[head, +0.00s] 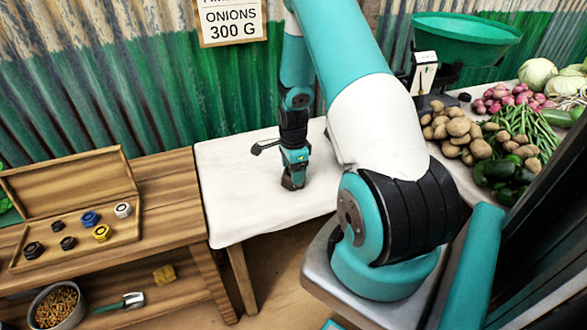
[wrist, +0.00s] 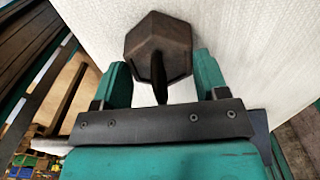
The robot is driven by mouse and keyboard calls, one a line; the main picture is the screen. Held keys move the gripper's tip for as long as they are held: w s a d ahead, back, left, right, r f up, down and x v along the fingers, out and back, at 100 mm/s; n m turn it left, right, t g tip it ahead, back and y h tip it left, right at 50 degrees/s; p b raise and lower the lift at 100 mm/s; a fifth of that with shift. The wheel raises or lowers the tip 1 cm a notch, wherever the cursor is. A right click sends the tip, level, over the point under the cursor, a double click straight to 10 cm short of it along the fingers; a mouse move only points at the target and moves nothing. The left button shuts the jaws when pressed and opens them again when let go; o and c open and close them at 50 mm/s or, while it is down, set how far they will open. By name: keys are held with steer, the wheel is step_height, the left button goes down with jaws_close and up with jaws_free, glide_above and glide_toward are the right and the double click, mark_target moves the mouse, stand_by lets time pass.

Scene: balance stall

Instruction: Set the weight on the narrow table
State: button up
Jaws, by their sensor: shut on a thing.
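The weight is a dark brown hexagonal block with a thin dark stem (wrist: 158,45). In the head view it shows at the tip of my gripper (head: 292,184). My gripper (head: 293,170) points down and is shut on the weight, its teal fingers on either side in the wrist view (wrist: 162,80). The narrow table (head: 232,205) has a white cover and stands between the wooden bench and the vegetable stand. The weight is over or on its middle; I cannot tell whether its base touches the cover.
The wooden bench (head: 175,200) at left holds an open box (head: 120,232) of several small weights. A bowl of brown bits (head: 60,306) and a scoop (head: 122,303) are on its lower shelf. At right are a green scale pan (head: 470,38), potatoes (head: 455,130) and other vegetables. The white cover is otherwise clear.

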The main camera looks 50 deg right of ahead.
steer(key=o, duration=1.6)
steer(key=shift+f, duration=0.1)
